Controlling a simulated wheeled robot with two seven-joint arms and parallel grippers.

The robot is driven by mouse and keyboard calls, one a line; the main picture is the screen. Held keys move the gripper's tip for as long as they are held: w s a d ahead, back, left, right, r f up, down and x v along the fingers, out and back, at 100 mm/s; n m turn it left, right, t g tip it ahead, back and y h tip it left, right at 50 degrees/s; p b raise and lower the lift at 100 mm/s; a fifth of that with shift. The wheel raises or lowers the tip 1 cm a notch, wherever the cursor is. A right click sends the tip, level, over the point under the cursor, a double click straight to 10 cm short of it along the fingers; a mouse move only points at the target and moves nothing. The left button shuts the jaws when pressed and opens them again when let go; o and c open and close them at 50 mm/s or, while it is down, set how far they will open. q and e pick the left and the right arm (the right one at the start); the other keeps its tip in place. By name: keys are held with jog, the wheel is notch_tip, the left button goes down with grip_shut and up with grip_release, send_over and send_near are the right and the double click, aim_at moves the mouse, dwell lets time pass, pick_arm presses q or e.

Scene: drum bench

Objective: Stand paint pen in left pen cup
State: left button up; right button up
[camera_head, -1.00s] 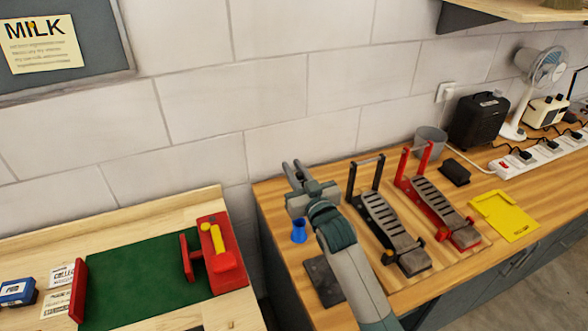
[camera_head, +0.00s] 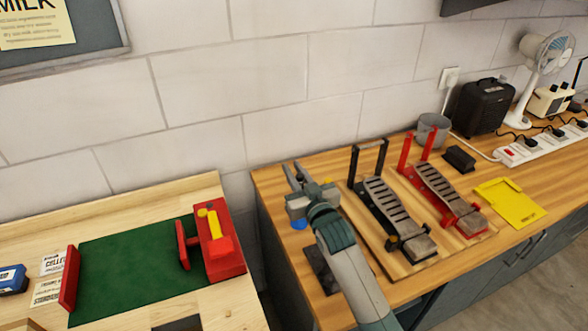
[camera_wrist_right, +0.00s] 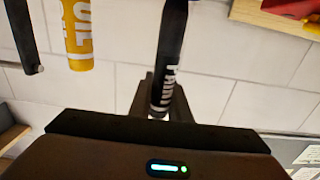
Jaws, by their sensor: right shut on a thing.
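A black paint pen with white lettering (camera_wrist_right: 170,50) shows in the right wrist view, between the dark fingers of my right gripper. In the head view my right gripper (camera_head: 297,175) is over the left end of the wooden counter, and the pen cannot be made out there. The gripper is shut on the pen. A small blue cup (camera_head: 299,224) shows just below the gripper, mostly covered by it; I take it as the left pen cup. I cannot tell whether pen and cup touch. My left gripper is not in view.
Black pedal (camera_head: 385,205) and red pedal (camera_head: 447,198) stand right of the gripper. A grey bucket (camera_head: 434,130) is near the wall. A yellow lettered tube (camera_wrist_right: 79,35) shows in the wrist view. The left bench holds a green mat (camera_head: 130,268).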

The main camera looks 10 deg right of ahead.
jog(key=shift+f+b, duration=0.45)
jog(key=shift+f, duration=0.5)
jog(key=o, duration=0.8)
jog(key=shift+s+d+b, duration=0.55)
jog(key=shift+s+b, duration=0.25)
jog(key=shift+s, duration=2.05)
jog(key=shift+s+d+b, duration=0.55)
jog(key=shift+s+b, duration=0.25)
jog(key=shift+s, duration=2.05)
jog(key=shift+s+d+b, duration=0.55)
jog(key=shift+s+b, duration=0.25)
jog(key=shift+s, duration=2.05)
